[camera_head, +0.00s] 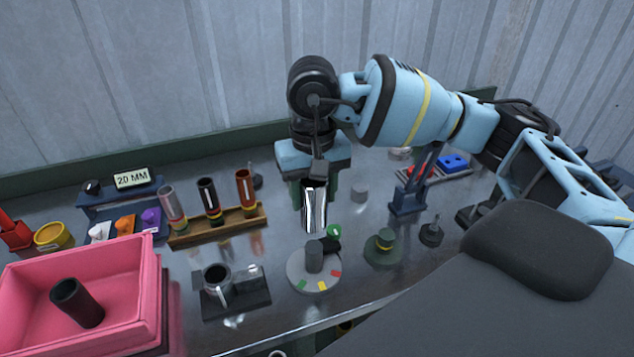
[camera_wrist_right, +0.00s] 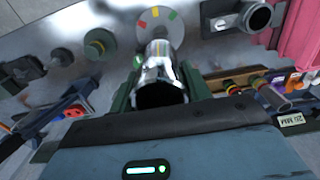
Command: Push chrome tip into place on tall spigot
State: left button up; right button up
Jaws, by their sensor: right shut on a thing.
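The chrome tip (camera_head: 314,212) is a shiny silver tube. My right gripper (camera_head: 313,192) is shut on it, with one green finger on each side, and holds it roughly upright. The tall spigot (camera_head: 314,257) is a grey post on a round grey base (camera_head: 300,279) with red, green and yellow marks. In the head view the tip's lower end shows just above the spigot's top; I cannot tell the exact gap. In the right wrist view the chrome tip (camera_wrist_right: 160,78) hides the spigot, and the round base (camera_wrist_right: 174,28) shows beyond it. My left gripper is not in view.
A black clamp stand (camera_head: 235,295) is left of the base, and a green stepped spigot (camera_head: 384,246) is right of it. A wooden rack (camera_head: 186,239) holds several tubes. A pink bin (camera_head: 140,262) with a dark tube stands at the left.

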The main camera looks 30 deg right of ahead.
aim_at(314, 246)
dwell(0.3)
jog(key=shift+f, duration=0.1)
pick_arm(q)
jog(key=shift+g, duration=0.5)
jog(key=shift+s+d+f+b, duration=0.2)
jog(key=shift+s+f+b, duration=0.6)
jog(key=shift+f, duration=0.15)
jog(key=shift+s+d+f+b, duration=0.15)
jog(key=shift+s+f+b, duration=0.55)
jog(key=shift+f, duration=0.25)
pick_arm(e)
jog(key=shift+f, duration=3.2)
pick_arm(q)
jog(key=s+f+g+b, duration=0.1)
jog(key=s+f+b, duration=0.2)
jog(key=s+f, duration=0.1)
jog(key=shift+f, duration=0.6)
pick_arm(e)
jog(key=shift+f, duration=3.25)
jog(key=o, duration=1)
jog(key=shift+r, duration=0.1)
